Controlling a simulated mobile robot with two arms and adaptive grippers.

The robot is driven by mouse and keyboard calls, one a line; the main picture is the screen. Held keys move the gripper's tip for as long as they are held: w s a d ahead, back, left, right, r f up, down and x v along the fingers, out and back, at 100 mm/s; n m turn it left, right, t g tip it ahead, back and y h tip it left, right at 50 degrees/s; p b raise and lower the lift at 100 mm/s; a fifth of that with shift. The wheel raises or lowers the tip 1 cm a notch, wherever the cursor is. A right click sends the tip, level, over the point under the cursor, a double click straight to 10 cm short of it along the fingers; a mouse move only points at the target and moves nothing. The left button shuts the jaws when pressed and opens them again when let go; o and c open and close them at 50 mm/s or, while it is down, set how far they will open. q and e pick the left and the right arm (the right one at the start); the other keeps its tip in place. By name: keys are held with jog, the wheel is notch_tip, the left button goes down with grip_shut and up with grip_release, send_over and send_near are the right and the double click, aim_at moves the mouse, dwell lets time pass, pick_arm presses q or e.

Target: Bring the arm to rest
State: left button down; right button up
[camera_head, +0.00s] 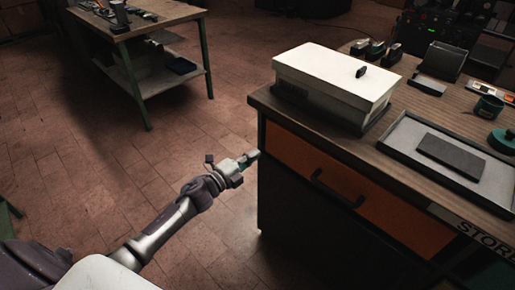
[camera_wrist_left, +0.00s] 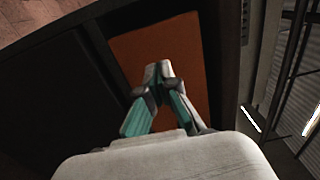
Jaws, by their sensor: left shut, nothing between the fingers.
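My left gripper (camera_head: 252,156) is held out over the floor, beside the left end of the wooden cabinet. In the left wrist view its fingertips (camera_wrist_left: 158,70) are together with nothing between them. The orange drawer front shows behind them there (camera_wrist_left: 185,50). The gripper looks close to the cabinet's corner, and I cannot tell if it touches. My left arm (camera_head: 165,230) reaches in from the lower left. My right gripper is not in view.
The orange drawer (camera_head: 350,190) has a black handle. A second table (camera_head: 140,22) stands back left. Brick floor between is clear.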

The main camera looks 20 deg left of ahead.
pick_arm(q)
jog(key=v, duration=0.6)
jog(key=s+a+f+n+g+y+p, duration=0.15)
jog(key=s+f+n, duration=0.25)
jog(key=f, duration=0.5)
jog(key=s+a+f+n+g+y+p, duration=0.1)
jog(key=s+f+n+g+y, duration=0.15)
jog(key=s+f+n, duration=0.4)
jog(key=s+a+f+n+g+y+p, duration=0.1)
jog(key=s+f+g+y, duration=0.15)
jog(key=f, duration=0.85)
jog(key=s+d+f+n+g+p, duration=0.1)
jog(key=s+f, duration=0.4)
jog(key=s, duration=0.6)
jog(key=s+d+f+n+g+p, duration=0.1)
jog(key=s+d+f+n+g, duration=0.3)
jog(key=s, duration=0.7)
jog(key=s+d+f+n+g+p, duration=0.1)
jog(key=s+d+f+n+g, duration=0.2)
jog(key=s+f, duration=0.3)
jog(key=s+d+g, duration=0.1)
jog(key=s, duration=0.4)
jog(key=shift+f, duration=0.3)
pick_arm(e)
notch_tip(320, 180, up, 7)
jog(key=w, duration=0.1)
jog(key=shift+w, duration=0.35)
